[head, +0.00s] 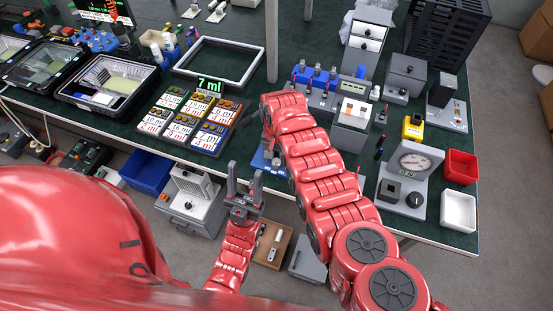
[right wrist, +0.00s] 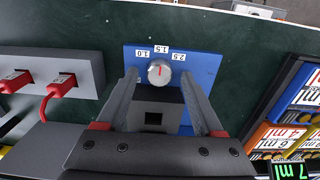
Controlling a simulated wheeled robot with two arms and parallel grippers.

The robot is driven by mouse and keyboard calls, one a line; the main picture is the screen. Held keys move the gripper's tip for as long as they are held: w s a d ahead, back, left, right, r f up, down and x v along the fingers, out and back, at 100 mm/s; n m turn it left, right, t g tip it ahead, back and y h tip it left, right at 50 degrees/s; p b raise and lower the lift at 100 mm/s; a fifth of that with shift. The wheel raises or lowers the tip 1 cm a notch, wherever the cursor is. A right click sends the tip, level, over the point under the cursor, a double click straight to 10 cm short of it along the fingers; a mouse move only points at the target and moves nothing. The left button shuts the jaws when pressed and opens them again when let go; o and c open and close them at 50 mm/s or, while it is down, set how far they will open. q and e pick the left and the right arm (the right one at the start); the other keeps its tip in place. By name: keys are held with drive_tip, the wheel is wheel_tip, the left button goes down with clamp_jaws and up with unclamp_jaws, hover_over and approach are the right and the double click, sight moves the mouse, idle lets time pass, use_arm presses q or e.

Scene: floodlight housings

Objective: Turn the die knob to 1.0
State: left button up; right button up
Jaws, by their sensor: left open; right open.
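The die knob (right wrist: 158,73) is a round silver dial with a red mark, on a blue plate (right wrist: 210,60) in the right wrist view. Labels reading like 1.0, 1.5 and 2.5 run left to right above it; the red mark points up towards the middle one. A dark block with a square hole (right wrist: 153,118) sits below the knob. My right gripper (right wrist: 159,77) is open, one finger on each side of the knob; contact is not visible. In the head view my arm hides the knob. My left gripper (head: 244,172) is open and empty at the table's front edge.
A grey box with red-handled levers (right wrist: 50,75) stands left of the blue plate. Several coloured number cards (head: 190,120) lie to the other side. A dial gauge (head: 412,165), a red bin (head: 461,167) and a white bin (head: 458,211) stand at the right.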

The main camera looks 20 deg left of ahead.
drive_tip(key=shift+f, duration=0.2)
drive_tip(key=shift+c, duration=0.3)
clamp_jaws()
drive_tip(key=n+b, duration=0.1)
drive_tip(key=n, duration=0.3)
drive_tip(key=shift+d+f+n, duration=0.1)
drive_tip(key=shift+n, duration=0.2)
drive_tip(key=shift+n+b, duration=0.95)
drive_tip(key=shift+n, duration=1.25)
